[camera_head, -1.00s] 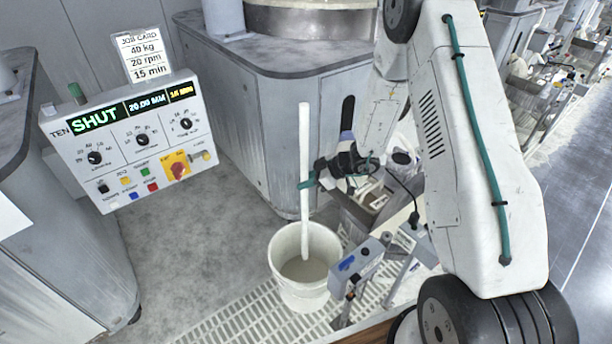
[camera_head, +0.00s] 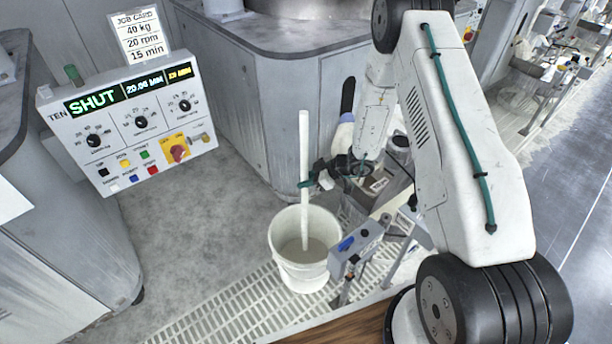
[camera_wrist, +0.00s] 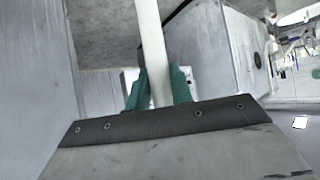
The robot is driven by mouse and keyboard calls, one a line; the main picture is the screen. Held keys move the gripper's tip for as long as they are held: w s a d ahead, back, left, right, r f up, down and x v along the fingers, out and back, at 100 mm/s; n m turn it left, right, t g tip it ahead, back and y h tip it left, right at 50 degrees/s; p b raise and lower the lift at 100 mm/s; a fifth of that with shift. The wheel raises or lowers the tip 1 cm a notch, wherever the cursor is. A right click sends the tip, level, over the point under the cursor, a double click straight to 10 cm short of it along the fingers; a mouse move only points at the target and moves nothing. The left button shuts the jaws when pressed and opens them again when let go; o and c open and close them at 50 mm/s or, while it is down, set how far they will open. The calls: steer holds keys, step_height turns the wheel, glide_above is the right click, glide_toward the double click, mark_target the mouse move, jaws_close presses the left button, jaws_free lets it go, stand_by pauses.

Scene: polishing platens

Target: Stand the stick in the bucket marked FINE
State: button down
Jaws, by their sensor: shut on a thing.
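A long white stick (camera_head: 304,150) stands nearly upright in the head view. My gripper (camera_head: 306,184) is shut on it at about mid-length. The stick's lower end reaches down inside the rim of a white bucket (camera_head: 301,272); I cannot tell whether it touches the bottom. I see no readable FINE mark on the bucket's visible side. In the wrist view the stick (camera_wrist: 153,45) passes between the green fingers of my gripper (camera_wrist: 158,88).
A control panel (camera_head: 120,128) reading SHUT stands at the left, with a job card (camera_head: 140,35) above it. A grey box on a stand (camera_head: 356,246) is close to the bucket's right. A pale slatted grating (camera_head: 215,325) lies below. Grey floor at left is clear.

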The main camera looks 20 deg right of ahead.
steer(key=shift+f, duration=2.2)
steer(key=c, duration=1.1)
jaws_free()
steer(key=shift+c, duration=0.2)
steer(key=v, duration=0.7)
steer(key=shift+s+d+r, duration=0.15)
steer(key=shift+d+r, duration=0.05)
steer(key=shift+d, duration=0.05)
